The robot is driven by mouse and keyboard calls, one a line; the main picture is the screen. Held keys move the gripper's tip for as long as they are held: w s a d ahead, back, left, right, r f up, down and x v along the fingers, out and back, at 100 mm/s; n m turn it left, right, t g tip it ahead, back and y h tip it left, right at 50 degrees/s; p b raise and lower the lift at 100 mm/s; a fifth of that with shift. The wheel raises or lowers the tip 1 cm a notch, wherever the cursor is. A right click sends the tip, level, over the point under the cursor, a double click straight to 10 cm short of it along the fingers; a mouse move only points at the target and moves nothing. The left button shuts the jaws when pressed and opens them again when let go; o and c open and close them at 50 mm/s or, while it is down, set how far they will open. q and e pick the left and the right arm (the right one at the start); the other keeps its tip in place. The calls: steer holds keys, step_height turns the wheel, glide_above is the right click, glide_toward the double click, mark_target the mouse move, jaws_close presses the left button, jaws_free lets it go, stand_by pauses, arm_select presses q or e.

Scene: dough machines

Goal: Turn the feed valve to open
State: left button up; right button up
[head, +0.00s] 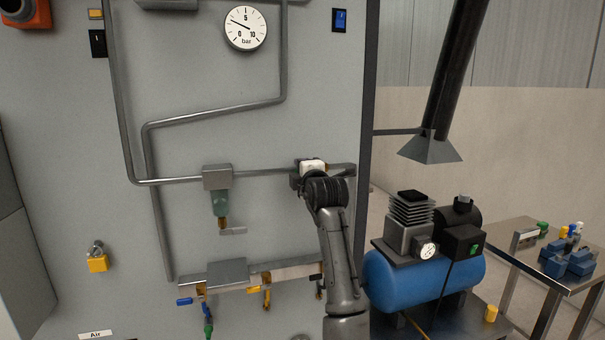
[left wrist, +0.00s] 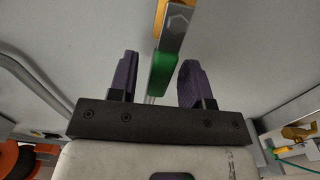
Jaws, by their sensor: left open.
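In the left wrist view, a lever with a green grip (left wrist: 162,72) and a bare metal upper part stands out from the grey panel below a yellow-orange fitting (left wrist: 160,18). My left gripper (left wrist: 159,62) is open, with its two dark fingers on either side of the green grip and visible gaps to both. In the head view, my arm reaches up to the right end of the horizontal pipe, and its white hand (head: 312,167) covers what is there. The fingers and the lever are hidden there. My right gripper is not in view.
The panel carries a round gauge (head: 246,28), a regulator with a green bowl (head: 220,203), a manifold (head: 212,272) with coloured handles and a yellow padlock (head: 97,263). A blue compressor (head: 420,285) and a small table (head: 525,250) with parts stand at the right.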

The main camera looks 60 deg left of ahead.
arm_select(q)
steer(key=shift+d, duration=0.1)
steer(key=s+d, duration=0.2)
steer(key=d, duration=1.1)
steer(key=shift+s+d+p, duration=0.15)
steer(key=shift+d+p, duration=0.05)
steer(key=shift+p, duration=0.15)
stand_by(0.4)
